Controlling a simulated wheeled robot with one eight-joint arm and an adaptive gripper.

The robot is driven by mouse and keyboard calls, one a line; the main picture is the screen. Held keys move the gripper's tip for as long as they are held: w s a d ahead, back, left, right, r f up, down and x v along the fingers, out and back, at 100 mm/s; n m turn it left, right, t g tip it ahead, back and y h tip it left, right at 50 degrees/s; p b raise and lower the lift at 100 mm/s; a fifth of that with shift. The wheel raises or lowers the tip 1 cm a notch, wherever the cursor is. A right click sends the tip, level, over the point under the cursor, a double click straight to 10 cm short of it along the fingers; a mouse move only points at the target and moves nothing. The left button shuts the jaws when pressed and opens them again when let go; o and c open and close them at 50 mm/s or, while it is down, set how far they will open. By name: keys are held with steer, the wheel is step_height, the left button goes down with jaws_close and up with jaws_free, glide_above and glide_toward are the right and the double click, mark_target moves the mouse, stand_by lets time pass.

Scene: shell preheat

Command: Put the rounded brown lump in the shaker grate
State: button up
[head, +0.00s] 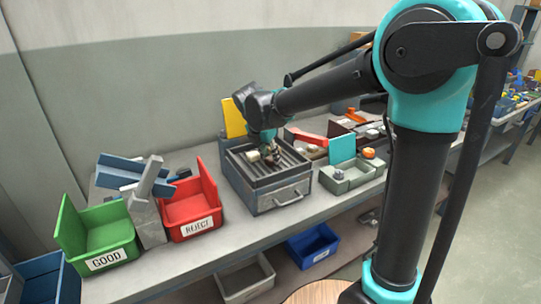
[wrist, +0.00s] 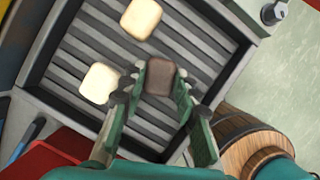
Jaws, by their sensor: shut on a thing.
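The shaker grate (head: 283,198) is a grey box with a slatted top on the bench; its dark slats (wrist: 92,52) fill much of the wrist view. My gripper (wrist: 160,80) points down over the grate, its fingers shut on the sides of a rounded dark brown lump (wrist: 159,76). The lump is over the slats; whether it touches them I cannot tell. Two cream lumps lie on the grate: one at the top of the wrist view (wrist: 141,18), one left of my fingers (wrist: 99,84). In the head view, my gripper partly hides the brown lump.
A red REJECT bin (head: 190,208) and a green GOOD bin (head: 100,240) stand left of the grate. A grey-green divided tray (head: 352,178) stands to its right. A blue bin (head: 312,245) and a grey bin (head: 246,283) are on the lower shelf. The grate has raised edges.

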steer(key=o, duration=0.9)
steer(key=shift+r, duration=0.1)
steer(key=v, duration=1.2)
steer(key=shift+s, duration=0.1)
